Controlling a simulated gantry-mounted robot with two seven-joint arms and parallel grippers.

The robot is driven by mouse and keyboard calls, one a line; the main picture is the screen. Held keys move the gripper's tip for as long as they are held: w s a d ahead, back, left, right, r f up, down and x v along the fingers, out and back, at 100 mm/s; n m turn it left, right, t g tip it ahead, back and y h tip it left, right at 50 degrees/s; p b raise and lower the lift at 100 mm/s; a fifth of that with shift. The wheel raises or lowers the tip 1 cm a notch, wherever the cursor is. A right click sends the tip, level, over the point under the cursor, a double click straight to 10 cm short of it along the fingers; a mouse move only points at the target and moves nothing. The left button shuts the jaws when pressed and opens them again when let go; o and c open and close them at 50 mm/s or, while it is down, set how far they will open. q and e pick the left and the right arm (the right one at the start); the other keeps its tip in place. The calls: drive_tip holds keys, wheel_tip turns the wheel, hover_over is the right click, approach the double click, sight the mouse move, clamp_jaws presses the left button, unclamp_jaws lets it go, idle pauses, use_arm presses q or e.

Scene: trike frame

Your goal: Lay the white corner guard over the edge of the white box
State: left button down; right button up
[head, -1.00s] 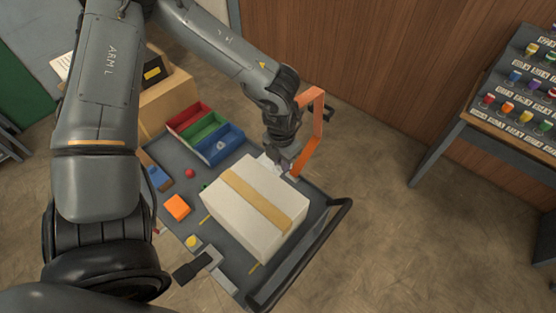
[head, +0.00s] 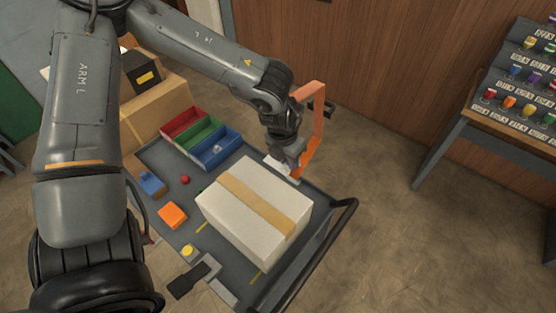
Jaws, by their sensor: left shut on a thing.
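The white box (head: 230,213) with a tan tape strip sits on the dark cart top. My left gripper (head: 284,164) reaches down just behind the box's far edge, with an orange bracket beside it. It is shut on a white piece, which appears to be the corner guard (head: 273,162). Only small parts of the guard show around the fingers. The box and gripper hide the rest, and I cannot tell whether the guard touches the box edge. My right gripper is not in view.
Red, green and blue bins (head: 203,137) stand behind the box on the cart. An orange block (head: 172,216), a red ball (head: 185,180) and a yellow item (head: 187,250) lie to the left. A black cart handle (head: 318,250) runs along the right. A cardboard carton (head: 155,108) stands at the back.

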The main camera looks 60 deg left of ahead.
sight(286, 172)
use_arm(q)
drive_tip(key=f, duration=0.2)
drive_tip(key=s+f+g, duration=0.1)
drive_tip(key=f, duration=0.1)
drive_tip(key=f+g, duration=0.1)
drive_tip(key=f, duration=0.2)
drive_tip(key=shift+s+d, duration=0.2)
drive_tip(key=shift+d, duration=0.1)
drive_tip(key=c, duration=1.1)
unclamp_jaws()
drive_tip(key=shift+s+a, duration=0.15)
drive_tip(key=shift+s, duration=0.5)
drive_tip(key=shift+o, duration=0.8)
drive_tip(key=shift+w+r, duration=0.1)
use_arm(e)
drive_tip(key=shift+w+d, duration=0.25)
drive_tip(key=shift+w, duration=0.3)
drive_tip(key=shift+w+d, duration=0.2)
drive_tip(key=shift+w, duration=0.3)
use_arm(q)
drive_tip(key=shift+r+p, duration=0.1)
drive_tip(key=shift+p, duration=0.2)
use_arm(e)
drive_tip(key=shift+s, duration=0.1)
